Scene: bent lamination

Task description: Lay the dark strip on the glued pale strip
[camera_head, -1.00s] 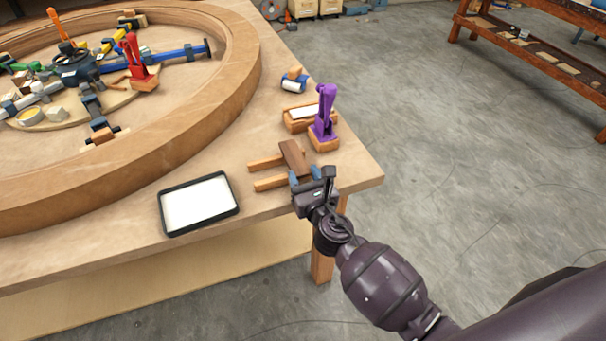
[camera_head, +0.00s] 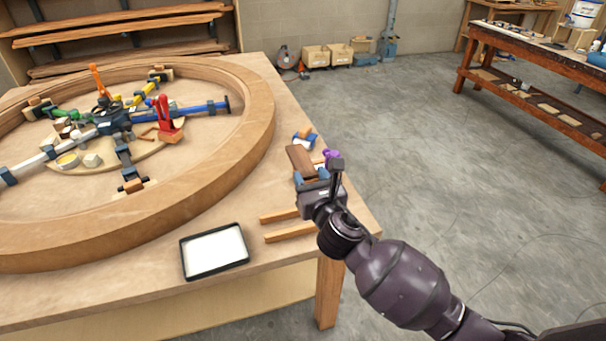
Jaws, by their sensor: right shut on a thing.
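The dark strip (camera_head: 299,161) is a short dark brown wooden piece. My right gripper (camera_head: 313,181) is shut on its near end, and the strip points away over the table's right side. Two thin light wooden bars (camera_head: 288,232) lie bare on the table in front of it. I cannot tell for sure which thing is the glued pale strip; a pale piece in a wooden holder seen earlier is now hidden behind the gripper and strip. My left gripper is not in view.
A large wooden ring (camera_head: 245,150) fills the left of the table (camera_head: 150,292), with clamps inside, one red (camera_head: 164,115). A black-rimmed white tray (camera_head: 214,272) lies in front. A purple clamp (camera_head: 330,154) is mostly hidden behind the gripper. A blue tool (camera_head: 304,139) lies beyond.

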